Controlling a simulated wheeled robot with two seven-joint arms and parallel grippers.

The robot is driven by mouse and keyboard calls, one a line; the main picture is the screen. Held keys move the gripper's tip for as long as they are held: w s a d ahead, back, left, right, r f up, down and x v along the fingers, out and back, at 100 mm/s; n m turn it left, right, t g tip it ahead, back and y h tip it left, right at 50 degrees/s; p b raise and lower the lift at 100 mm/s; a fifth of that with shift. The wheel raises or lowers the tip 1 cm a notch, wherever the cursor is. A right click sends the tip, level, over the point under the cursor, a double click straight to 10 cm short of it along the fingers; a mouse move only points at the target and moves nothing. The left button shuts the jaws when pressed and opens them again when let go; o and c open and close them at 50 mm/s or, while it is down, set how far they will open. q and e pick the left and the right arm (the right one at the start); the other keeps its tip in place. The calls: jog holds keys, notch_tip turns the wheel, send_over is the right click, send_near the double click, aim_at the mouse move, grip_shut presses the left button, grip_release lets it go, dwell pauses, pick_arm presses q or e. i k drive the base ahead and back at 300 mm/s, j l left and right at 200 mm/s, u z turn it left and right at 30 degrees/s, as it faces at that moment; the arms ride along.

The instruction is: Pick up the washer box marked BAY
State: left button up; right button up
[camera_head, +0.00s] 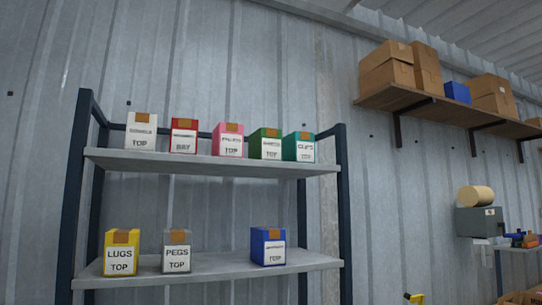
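A red box (183,136) with a white label reading BAY stands on the upper shelf (210,163), second from the left. The small line above BAY is too blurred to read surely. A cream box (141,131) marked TOP is on its left and a pink box (228,140) marked TOP on its right, each with a small gap. Neither of my grippers is in view.
A green box (265,144) and a teal box (299,147) stand further right on the upper shelf. The lower shelf (215,267) holds yellow, grey and blue boxes. Dark rack posts (74,200) flank the shelves. A wall shelf (440,107) with cartons is at right.

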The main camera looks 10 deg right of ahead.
aim_at(184, 131)
jog(key=i+l+u, duration=0.15)
jog(key=u, duration=0.25)
jog(key=i+l+u, duration=0.15)
jog(key=u, duration=0.3)
jog(key=i+l+u, duration=0.1)
jog(key=l+u, duration=0.5)
jog(key=u, duration=0.25)
jog(key=i, duration=0.05)
